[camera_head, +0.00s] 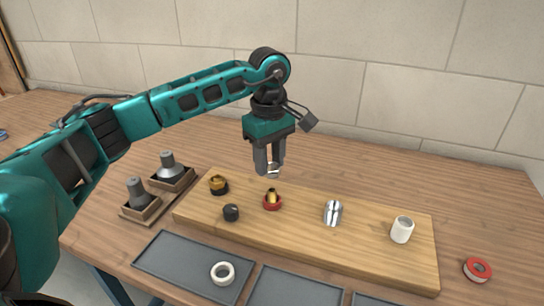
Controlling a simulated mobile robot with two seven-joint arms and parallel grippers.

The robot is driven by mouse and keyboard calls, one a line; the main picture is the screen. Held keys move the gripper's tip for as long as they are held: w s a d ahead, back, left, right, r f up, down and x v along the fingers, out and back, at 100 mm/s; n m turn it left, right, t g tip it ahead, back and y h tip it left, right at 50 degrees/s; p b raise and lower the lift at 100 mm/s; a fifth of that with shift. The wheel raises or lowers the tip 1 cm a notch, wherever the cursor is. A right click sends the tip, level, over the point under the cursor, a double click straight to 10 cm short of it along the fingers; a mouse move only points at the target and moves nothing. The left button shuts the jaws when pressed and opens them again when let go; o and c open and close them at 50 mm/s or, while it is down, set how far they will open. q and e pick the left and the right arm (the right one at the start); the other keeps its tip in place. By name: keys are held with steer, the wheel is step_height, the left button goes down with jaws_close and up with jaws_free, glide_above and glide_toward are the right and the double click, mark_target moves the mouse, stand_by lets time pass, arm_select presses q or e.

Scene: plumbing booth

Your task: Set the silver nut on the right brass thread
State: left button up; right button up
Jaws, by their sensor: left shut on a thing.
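My left gripper (269,172) is shut on the silver nut (273,170), which shows as a small bright piece mostly hidden between the fingers. It holds the nut above the right brass thread (272,195), which stands upright on a red base on the wooden board. A small gap shows between the nut and the top of the thread. The left brass thread (218,183) stands on a dark base near the board's left end. My right gripper is not in view.
The wooden board (300,242) also bears a black knob (231,212), a chrome cylinder (333,212) and a white cylinder (402,230). Grey trays (170,262) lie in front, one with a white ring (222,273). Grey fittings (137,193) stand at left, a red roll (477,269) at right.

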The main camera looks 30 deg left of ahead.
mark_target(270, 176)
arm_select(q)
steer(key=shift+f+b, duration=1.55)
steer(key=shift+f, duration=0.65)
steer(key=shift+f+b, duration=0.4)
steer(key=shift+f, duration=0.45)
steer(key=shift+m, duration=0.8)
steer(key=m+b, duration=0.1)
steer(key=m, duration=0.3)
steer(key=shift+f, duration=0.1)
steer(key=o, duration=1.1)
steer(key=shift+o, duration=0.5)
